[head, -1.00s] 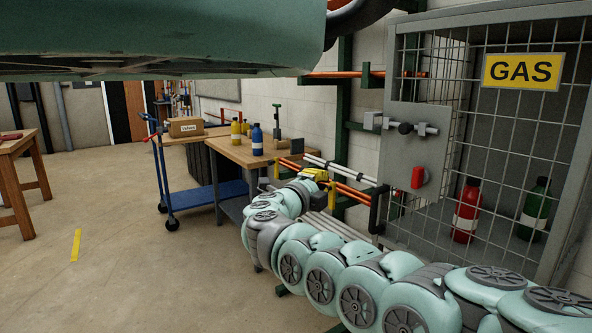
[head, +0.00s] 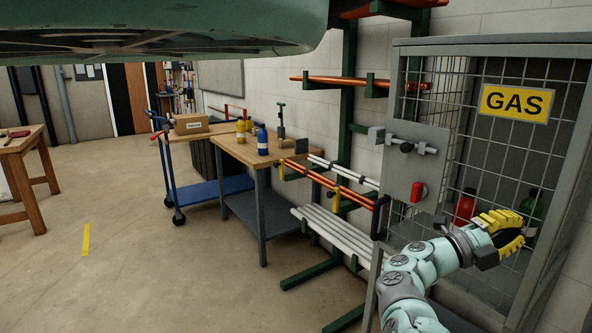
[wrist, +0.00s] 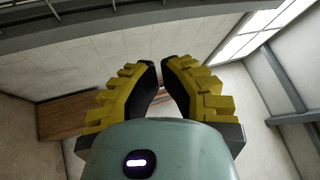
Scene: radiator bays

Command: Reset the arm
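My arm (head: 408,270) rises from the bottom right of the head view and bends to the right. My gripper (head: 515,232) is at its end, in front of the lower part of the gas cage (head: 403,190). Its yellow fingers point right and partly cover the bottles behind the mesh. In the wrist view my gripper (wrist: 162,68) shows two yellow fingers with dark pads. A narrow gap lies between them, with nothing held in it. I cannot tell whether the gripper touches the cage.
A pipe rack (head: 345,226) with white and orange pipes stands left of the cage. A workbench (head: 228,150) carries bottles, and a blue trolley (head: 205,191) carries a box (head: 189,124). A wooden table (head: 22,146) is far left. The middle floor is clear.

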